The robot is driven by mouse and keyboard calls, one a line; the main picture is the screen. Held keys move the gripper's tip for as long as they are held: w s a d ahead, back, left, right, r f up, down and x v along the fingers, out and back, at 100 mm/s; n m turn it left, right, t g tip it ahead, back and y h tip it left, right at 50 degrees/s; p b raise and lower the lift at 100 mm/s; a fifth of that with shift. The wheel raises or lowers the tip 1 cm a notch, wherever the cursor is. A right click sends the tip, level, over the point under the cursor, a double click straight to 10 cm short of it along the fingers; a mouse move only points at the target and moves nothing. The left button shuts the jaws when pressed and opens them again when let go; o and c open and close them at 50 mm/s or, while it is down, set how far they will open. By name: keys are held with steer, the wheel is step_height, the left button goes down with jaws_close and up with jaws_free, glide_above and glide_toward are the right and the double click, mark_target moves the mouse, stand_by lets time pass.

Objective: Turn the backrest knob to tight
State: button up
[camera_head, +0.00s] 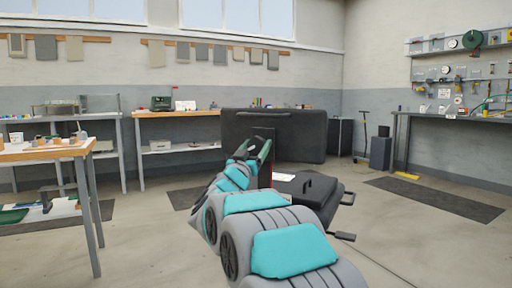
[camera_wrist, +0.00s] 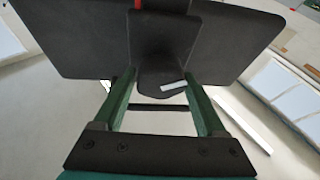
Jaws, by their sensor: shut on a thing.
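The backrest (camera_head: 300,135) is a large dark upright panel in the head view. It also fills the top of the wrist view (camera_wrist: 85,45), with a dark bracket (camera_wrist: 165,35) down its middle. The knob (camera_wrist: 157,86) is dark and rounded, with a white pointer bar slanting up to the right. My gripper (camera_wrist: 160,76) has its two green fingers on either side of the knob and is shut on it. In the head view my gripper (camera_head: 262,150) is at the bracket in front of the backrest; the knob cannot be made out there.
A black seat (camera_head: 318,190) with levers stands below the backrest, right of my arm. A wooden-topped table (camera_head: 45,152) is at left, a bench (camera_head: 175,114) behind, and a dark worktop (camera_head: 465,117) at right. The floor (camera_head: 400,225) at front right is clear.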

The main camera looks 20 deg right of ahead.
steer(key=shift+c, duration=1)
